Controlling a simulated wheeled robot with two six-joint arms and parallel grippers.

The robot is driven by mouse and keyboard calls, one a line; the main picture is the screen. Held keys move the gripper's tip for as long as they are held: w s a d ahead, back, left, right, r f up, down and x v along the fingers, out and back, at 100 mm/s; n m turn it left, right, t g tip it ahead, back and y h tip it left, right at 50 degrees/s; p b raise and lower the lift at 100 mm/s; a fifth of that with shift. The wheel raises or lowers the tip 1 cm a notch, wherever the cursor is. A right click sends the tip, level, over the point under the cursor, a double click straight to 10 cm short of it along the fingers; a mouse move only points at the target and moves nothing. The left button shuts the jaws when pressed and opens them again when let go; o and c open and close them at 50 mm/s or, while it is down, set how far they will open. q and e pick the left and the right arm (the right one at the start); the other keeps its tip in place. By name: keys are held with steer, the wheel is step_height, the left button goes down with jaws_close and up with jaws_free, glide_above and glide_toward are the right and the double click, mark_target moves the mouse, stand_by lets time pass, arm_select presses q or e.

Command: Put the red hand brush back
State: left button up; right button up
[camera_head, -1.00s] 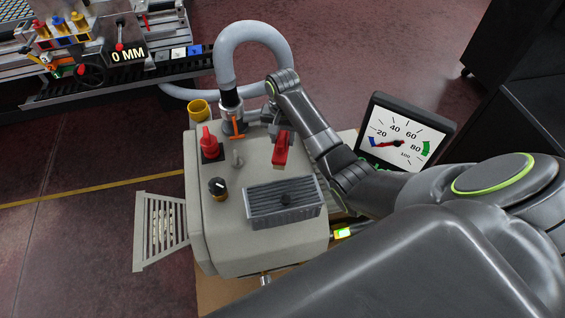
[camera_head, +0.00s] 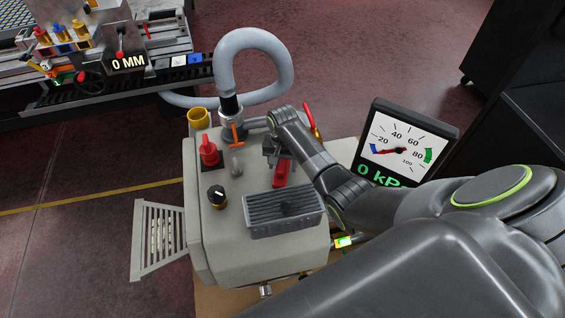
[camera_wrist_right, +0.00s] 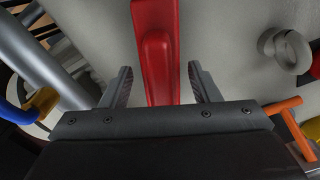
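The red hand brush (camera_head: 281,174) is on or just above the pale machine top, behind the grey ribbed block. Its upper end in the head view is hidden by my right gripper (camera_head: 274,155). In the right wrist view the brush's red body (camera_wrist_right: 157,55) runs between the two fingers of that gripper (camera_wrist_right: 163,85). The fingers are spread, with a gap on each side of the brush. No bristles show. Whether the brush rests flat cannot be told. My left gripper is not in view.
The pale machine (camera_head: 215,235) carries a red knob (camera_head: 209,152), a black knob (camera_head: 217,196), the grey ribbed block (camera_head: 284,213) and a hose (camera_head: 228,65) with an orange handle (camera_head: 236,133). A gauge (camera_head: 403,145) reading 0 kPa stands right. A red-and-yellow handle (camera_head: 311,120) sticks up behind my gripper.

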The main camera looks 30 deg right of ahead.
steer(key=shift+r, duration=0.15)
step_height(320, 180, up, 12)
steer(key=shift+f+p, duration=0.1)
steer(key=shift+p, duration=0.5)
stand_by(0.4)
